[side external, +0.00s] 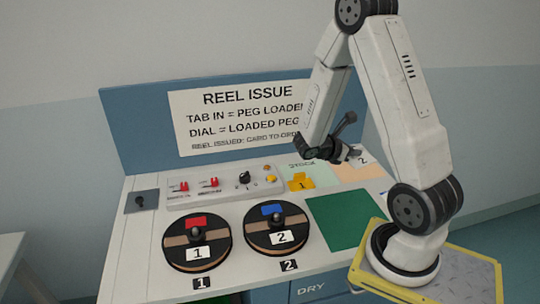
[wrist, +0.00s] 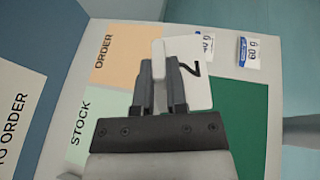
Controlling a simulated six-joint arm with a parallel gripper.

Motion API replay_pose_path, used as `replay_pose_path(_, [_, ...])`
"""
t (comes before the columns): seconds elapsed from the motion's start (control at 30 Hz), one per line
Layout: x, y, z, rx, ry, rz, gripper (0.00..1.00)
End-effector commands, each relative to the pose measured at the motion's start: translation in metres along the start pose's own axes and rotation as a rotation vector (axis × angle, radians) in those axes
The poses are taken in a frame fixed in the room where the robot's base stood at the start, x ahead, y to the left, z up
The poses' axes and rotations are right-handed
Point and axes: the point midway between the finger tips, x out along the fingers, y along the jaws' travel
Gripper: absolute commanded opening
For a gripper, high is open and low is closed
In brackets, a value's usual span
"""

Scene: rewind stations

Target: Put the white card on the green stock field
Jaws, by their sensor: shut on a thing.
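My gripper (wrist: 160,80) is shut on the white card (wrist: 195,75), marked 2; its fingers pinch the upright white tab. The card lies over or just above the peach ORDER field (wrist: 113,48); I cannot tell whether it touches. In the side external view my gripper (side external: 347,153) is over the peach field (side external: 352,173), with the card mostly hidden behind it. The pale green STOCK field (side external: 322,175) is left of the peach one and also shows in the wrist view (wrist: 78,128). A yellow card (side external: 300,182), marked 1, stands at its front left.
A dark green mat (side external: 345,220) lies in front of the fields. Reel 1 (side external: 196,242) and reel 2 (side external: 277,228) sit on the front left of the bench. A switch panel (side external: 225,187) stands behind them. Packets marked 60 g (wrist: 249,53) lie beyond the card.

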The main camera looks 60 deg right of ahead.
Motion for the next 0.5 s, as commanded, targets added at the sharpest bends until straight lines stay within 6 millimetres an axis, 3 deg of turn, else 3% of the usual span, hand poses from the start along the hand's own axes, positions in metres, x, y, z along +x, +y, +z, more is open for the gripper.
replay_pose_path(0.27, [-0.075, 0.068, -0.007, -0.166, 0.000, 0.410, 0.00])
replay_pose_path(0.5, [-0.167, 0.106, -0.017, -0.324, 0.000, 0.794, 0.00])
